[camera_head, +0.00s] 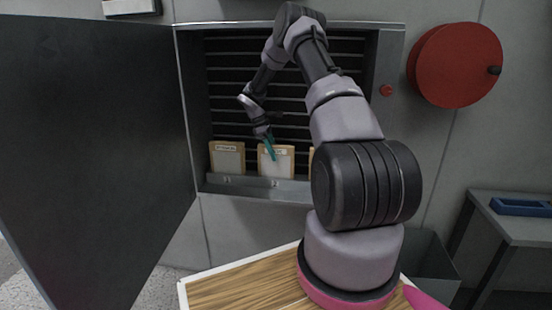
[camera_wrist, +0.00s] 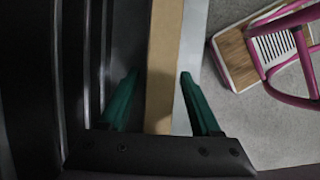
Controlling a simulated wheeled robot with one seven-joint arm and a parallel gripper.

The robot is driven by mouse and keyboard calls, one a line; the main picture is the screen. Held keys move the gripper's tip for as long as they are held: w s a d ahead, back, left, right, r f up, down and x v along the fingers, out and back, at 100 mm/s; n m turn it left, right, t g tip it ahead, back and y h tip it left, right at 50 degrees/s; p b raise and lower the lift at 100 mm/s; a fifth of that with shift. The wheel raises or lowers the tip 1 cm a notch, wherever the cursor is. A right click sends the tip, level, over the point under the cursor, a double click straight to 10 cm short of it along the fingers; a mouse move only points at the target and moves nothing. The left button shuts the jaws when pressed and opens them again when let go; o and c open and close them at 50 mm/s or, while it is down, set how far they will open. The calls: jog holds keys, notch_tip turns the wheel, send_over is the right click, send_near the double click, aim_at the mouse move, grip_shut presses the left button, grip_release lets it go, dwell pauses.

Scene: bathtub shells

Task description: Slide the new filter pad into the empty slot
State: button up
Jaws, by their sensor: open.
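A filter pad (camera_head: 227,157) with a tan frame and pale face stands at the left of the open cabinet's ledge. A second pad (camera_head: 287,164) stands in the middle, and a third (camera_head: 311,160) is mostly hidden behind my arm. Their labels are too small to read, so I cannot tell which is new. My gripper (camera_head: 270,148) is at the middle pad, its teal fingers overlapping the pad's upper part. In the wrist view, my open gripper (camera_wrist: 160,78) has one finger on each side of the pad's tan edge (camera_wrist: 164,45), with gaps visible. No empty slot is clearly visible.
The cabinet has dark horizontal slats (camera_head: 225,88) behind the pads and a metal front ledge (camera_head: 250,186). Its large dark door (camera_head: 95,150) stands open at left. A red wheel (camera_head: 455,64) is on the wall and a grey table (camera_head: 515,228) stands at right.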

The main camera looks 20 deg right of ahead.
jog(key=v, duration=0.9)
jog(key=shift+w+r, duration=0.1)
jog(key=shift+r, duration=0.05)
